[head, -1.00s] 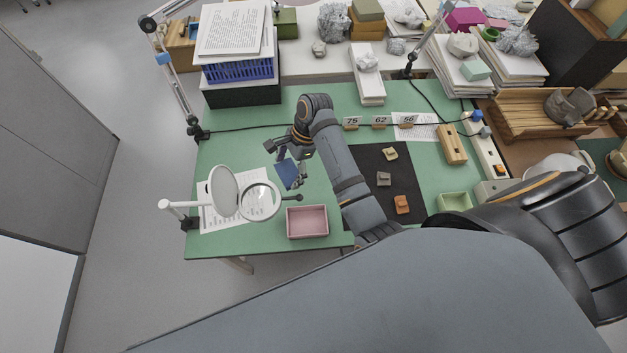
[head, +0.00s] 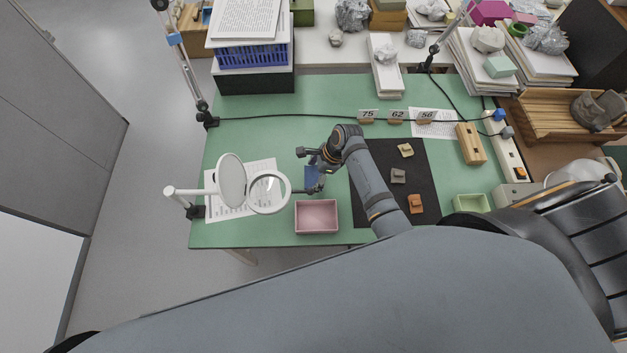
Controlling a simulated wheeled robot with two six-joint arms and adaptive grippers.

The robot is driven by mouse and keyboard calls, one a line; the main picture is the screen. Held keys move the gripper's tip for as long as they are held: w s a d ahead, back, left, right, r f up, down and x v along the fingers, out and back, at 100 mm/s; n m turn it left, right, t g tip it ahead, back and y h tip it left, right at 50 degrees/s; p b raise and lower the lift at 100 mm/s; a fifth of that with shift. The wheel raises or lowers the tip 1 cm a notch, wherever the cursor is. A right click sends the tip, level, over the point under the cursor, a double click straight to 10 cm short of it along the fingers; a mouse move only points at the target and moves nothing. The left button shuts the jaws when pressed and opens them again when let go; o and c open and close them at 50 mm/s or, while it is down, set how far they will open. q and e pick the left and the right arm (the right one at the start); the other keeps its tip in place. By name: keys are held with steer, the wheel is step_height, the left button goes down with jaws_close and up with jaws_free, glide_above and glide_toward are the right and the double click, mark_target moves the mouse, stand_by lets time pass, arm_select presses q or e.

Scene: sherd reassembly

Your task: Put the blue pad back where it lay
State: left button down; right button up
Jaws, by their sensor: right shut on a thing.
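The blue pad (head: 312,177) is in my right gripper (head: 312,172), beyond the pink tray and right of the magnifier. The gripper is shut on it and hides part of it. I cannot tell whether the pad touches the green table (head: 260,135) or is held above it. My left gripper is not in view.
The pink tray (head: 316,203) lies just in front of the gripper. A magnifier (head: 268,193) stands close on its left, over a printed sheet (head: 238,207). A black mat (head: 418,164) with several sherds lies to the right.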

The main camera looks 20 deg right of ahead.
mark_target(317, 176)
step_height(317, 176, down, 4)
steer(key=shift+r, duration=0.1)
steer(key=shift+f, duration=0.3)
steer(key=shift+f, duration=0.15)
steer(key=o, duration=0.8)
steer(key=shift+o, duration=0.2)
steer(key=v, duration=1.2)
steer(key=shift+r, duration=0.2)
